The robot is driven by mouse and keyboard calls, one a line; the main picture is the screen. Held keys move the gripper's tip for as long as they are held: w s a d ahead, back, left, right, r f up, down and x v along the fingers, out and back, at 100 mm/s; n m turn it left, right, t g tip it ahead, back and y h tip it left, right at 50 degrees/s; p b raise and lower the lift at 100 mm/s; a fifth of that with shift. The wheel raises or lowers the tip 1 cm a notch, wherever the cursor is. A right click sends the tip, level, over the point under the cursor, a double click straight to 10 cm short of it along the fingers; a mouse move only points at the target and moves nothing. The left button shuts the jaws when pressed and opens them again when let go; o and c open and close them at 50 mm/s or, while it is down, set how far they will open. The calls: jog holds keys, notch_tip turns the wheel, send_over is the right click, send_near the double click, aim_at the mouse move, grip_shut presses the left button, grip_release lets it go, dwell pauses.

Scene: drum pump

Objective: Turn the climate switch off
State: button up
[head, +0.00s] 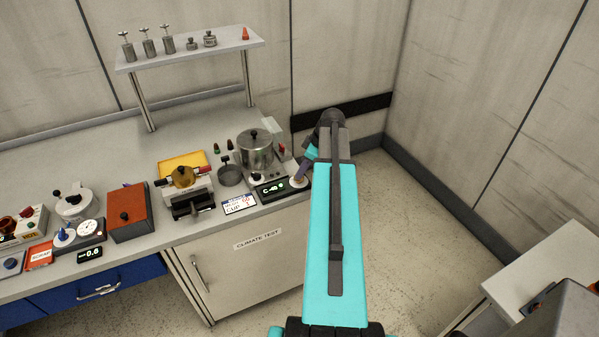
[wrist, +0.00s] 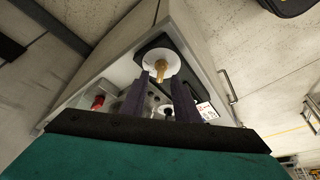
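The climate switch shows in the wrist view as a small brass-coloured knob (wrist: 160,70) on a white round plate. In the head view the white plate (head: 298,183) sits at the right front corner of the bench, beside a black display (head: 271,188) that seems to read about -40. My gripper (wrist: 161,76) has its two dark fingers apart, with the knob between or just beyond the tips. I cannot tell whether either finger touches it. In the head view my gripper (head: 303,171) is over the plate, partly hidden behind my arm. The knob's setting is not clear.
A metal pot (head: 256,150) stands just behind the display. A red-topped knob (wrist: 97,102) is left of my fingers in the wrist view. A white card (head: 239,204) lies left of the display. A shelf (head: 190,50) with weights stands behind.

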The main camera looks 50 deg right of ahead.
jog(key=shift+p+x, duration=0.35)
jog(key=shift+x, duration=0.85)
grip_shut()
jog(key=shift+s+a, duration=0.15)
jog(key=shift+a, duration=0.2)
jog(key=shift+d, duration=0.3)
